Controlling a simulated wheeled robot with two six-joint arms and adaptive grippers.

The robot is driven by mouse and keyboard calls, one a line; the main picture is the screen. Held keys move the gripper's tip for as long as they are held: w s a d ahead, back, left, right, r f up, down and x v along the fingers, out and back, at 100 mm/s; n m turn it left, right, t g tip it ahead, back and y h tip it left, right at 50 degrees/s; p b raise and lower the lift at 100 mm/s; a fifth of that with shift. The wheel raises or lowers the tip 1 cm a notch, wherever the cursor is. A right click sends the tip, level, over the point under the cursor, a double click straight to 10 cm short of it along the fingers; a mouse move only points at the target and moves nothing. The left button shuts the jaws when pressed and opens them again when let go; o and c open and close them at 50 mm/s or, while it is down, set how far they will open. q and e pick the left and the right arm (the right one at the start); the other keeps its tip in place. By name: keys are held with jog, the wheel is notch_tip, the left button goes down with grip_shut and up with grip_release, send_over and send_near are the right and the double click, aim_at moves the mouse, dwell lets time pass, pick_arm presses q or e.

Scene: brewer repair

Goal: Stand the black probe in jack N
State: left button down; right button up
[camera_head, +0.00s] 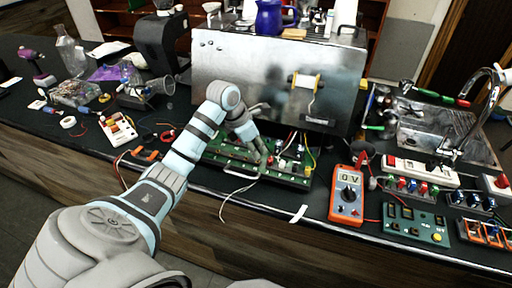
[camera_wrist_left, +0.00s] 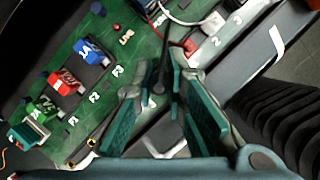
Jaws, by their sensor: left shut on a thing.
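My left gripper (camera_head: 260,156) is over the green circuit board (camera_head: 228,150) at the front of the steel brewer. In the left wrist view its two green-padded fingers (camera_wrist_left: 162,82) are shut on a thin dark piece, the black probe (camera_wrist_left: 158,72), whose tip points at the board (camera_wrist_left: 60,115). A red probe (camera_wrist_left: 190,45) stands at the board's edge. My right gripper is out of view.
The orange multimeter (camera_head: 347,195) reads 0 V right of the board. Fuses, a blue one (camera_wrist_left: 88,50) and a red one (camera_wrist_left: 62,82), sit on the board. A steel sink (camera_head: 440,125) is at the right, and a white cable hangs over the counter's front edge.

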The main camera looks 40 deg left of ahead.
pick_arm(q)
jog(key=shift+f+b, duration=0.35)
jog(key=shift+f, duration=0.3)
dwell(1.1)
jog(key=c, duration=1.5)
grip_release()
jog(key=shift+c, duration=0.2)
jog(key=v, duration=1.2)
